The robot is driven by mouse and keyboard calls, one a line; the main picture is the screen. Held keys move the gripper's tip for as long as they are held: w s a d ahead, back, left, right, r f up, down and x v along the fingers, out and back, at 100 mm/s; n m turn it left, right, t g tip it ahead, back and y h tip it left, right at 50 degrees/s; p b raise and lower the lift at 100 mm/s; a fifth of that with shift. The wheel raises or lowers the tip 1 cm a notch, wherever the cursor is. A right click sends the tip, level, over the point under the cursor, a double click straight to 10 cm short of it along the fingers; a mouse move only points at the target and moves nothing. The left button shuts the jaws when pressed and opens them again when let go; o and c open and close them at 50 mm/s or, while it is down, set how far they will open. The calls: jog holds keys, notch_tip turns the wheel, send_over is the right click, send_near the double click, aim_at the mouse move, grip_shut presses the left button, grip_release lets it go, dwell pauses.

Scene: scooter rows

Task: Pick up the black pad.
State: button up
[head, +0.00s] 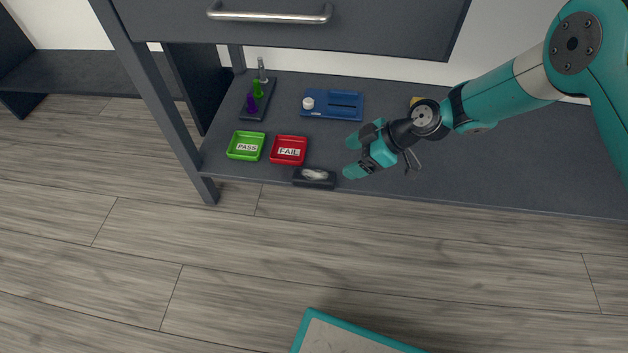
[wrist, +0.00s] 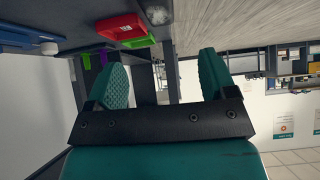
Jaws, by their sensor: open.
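The black pad (head: 299,181) lies at the front edge of the dark shelf, below the red tray. It is a low black block with a whitish, smeared patch on top. In the wrist view its pale patch (wrist: 161,14) shows at the top, beyond the fingers. My gripper (head: 356,157) is to the right of the pad, apart from it, with its fingers pointing left. In the wrist view my gripper (wrist: 163,80) has its two teal ribbed fingers wide apart and nothing between them.
A green PASS tray (head: 236,155) and a red FAIL tray (head: 289,142) sit beside the pad. A blue holder (head: 345,115) and a dark stand (head: 270,88) with purple and green pieces are behind. A drawer (head: 330,35) overhangs the shelf (head: 480,185), which is clear at right.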

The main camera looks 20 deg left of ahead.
jog(key=b, duration=0.3)
send_near(315, 175)
jog(key=x, duration=0.3)
jog(key=shift+f, duration=0.15)
jog(key=shift+s+a+f, duration=0.15)
jog(key=shift+a+f, duration=0.25)
jog(key=shift+a, duration=0.15)
jog(key=b+x, duration=0.5)
jog(key=shift+d+f, duration=0.15)
jog(key=c, duration=1)
